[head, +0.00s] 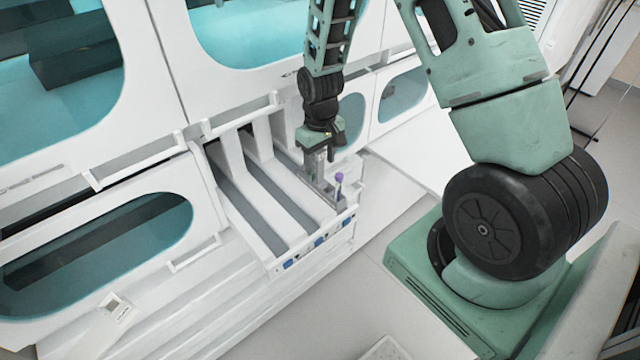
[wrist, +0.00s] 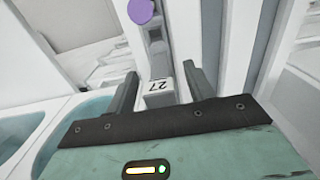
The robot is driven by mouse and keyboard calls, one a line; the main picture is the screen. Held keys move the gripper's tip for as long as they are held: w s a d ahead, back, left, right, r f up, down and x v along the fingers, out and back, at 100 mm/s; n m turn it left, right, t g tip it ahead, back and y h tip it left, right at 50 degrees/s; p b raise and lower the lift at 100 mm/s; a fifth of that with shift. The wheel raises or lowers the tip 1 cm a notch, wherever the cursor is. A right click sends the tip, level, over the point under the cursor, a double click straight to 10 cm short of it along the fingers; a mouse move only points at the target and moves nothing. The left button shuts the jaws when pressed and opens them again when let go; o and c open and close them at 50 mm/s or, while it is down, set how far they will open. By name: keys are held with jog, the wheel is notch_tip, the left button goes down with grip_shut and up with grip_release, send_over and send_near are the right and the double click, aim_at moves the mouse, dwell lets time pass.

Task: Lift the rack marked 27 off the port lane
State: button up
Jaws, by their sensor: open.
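The rack marked 27 (wrist: 158,87) is a narrow grey-white rack whose end block bears the number upside down in the wrist view. A purple-capped tube (wrist: 141,11) stands in it; the cap also shows in the head view (head: 339,177). The rack sits in the rightmost lane of the white lane tray (head: 262,226). My gripper (wrist: 160,72) is open, with one finger on each side of the numbered block. I cannot tell whether the fingers touch it. In the head view my gripper (head: 319,160) is low over the rack, just behind the tube, and partly hides it.
Two grey lanes left of the rack look empty, divided by raised white walls (head: 262,193). Blue labels (head: 320,241) mark the tray's front edge. White cabinet panels with teal windows (head: 100,250) stand behind and left.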

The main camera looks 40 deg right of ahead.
grip_shut()
